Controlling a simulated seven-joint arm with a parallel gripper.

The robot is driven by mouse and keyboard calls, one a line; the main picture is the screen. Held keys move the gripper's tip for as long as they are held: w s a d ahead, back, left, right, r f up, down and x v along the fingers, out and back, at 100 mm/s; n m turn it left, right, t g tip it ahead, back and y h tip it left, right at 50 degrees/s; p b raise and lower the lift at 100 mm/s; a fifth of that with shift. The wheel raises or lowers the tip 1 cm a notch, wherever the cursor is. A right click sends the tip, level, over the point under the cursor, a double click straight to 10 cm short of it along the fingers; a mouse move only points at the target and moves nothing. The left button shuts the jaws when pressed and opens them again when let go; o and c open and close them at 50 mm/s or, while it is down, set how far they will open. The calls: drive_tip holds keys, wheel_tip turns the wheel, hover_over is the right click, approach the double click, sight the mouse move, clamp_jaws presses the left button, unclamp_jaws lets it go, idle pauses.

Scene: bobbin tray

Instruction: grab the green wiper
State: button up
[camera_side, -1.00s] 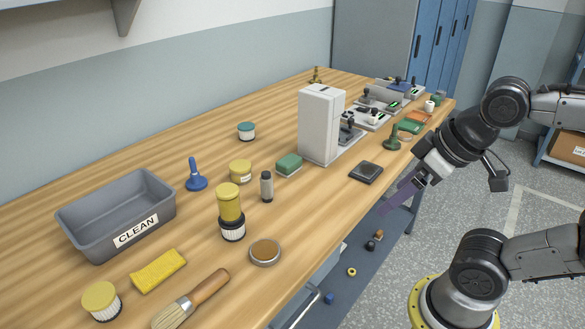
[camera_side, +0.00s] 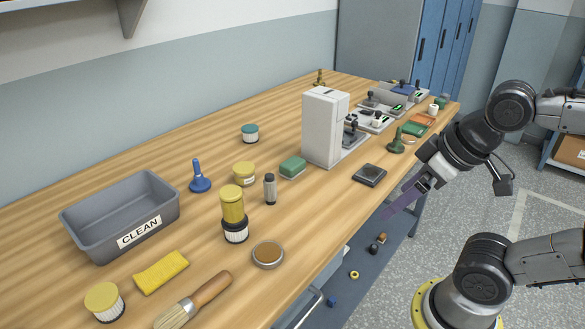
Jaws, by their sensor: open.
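A dark green handled tool with a round base (camera_side: 396,144), which looks like the green wiper, stands upright on the right part of the wooden bench, near its front edge. A blue tool of similar shape (camera_side: 199,178) stands further left, beside the grey bin. My gripper (camera_side: 398,207) hangs off the bench's front edge, below and in front of the green tool in the picture. It is open, empty and apart from everything. Its purple fingers are seen nearly edge-on.
A grey bin marked CLEAN (camera_side: 78,232) stands at the left. A white box-shaped unit (camera_side: 324,128) stands mid-bench, with a green block (camera_side: 292,167) beside it. A dark square pad (camera_side: 369,175) lies near the front edge. Green and orange flat pieces (camera_side: 414,129) lie behind the green tool.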

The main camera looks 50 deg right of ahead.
drive_tip(key=w+r+m, duration=0.7)
drive_tip(key=r+m, duration=0.1)
drive_tip(key=r, duration=0.3)
drive_tip(key=w+d+r+m+g, duration=0.1)
drive_tip(key=w+d+r+m, duration=0.1)
drive_tip(key=w, duration=0.3)
drive_tip(key=w+d+r+m, duration=0.1)
drive_tip(key=w+m, duration=0.1)
drive_tip(key=w, duration=0.2)
drive_tip(key=m+g, duration=0.5)
drive_tip(key=m, duration=0.1)
hover_over(293, 162)
wheel_tip(293, 162, down, 25)
drive_tip(key=shift+s+a+f, duration=0.1)
drive_tip(key=shift+a+f, duration=0.05)
drive_tip(key=shift+w+f, duration=0.2)
drive_tip(key=shift+f, duration=2.8)
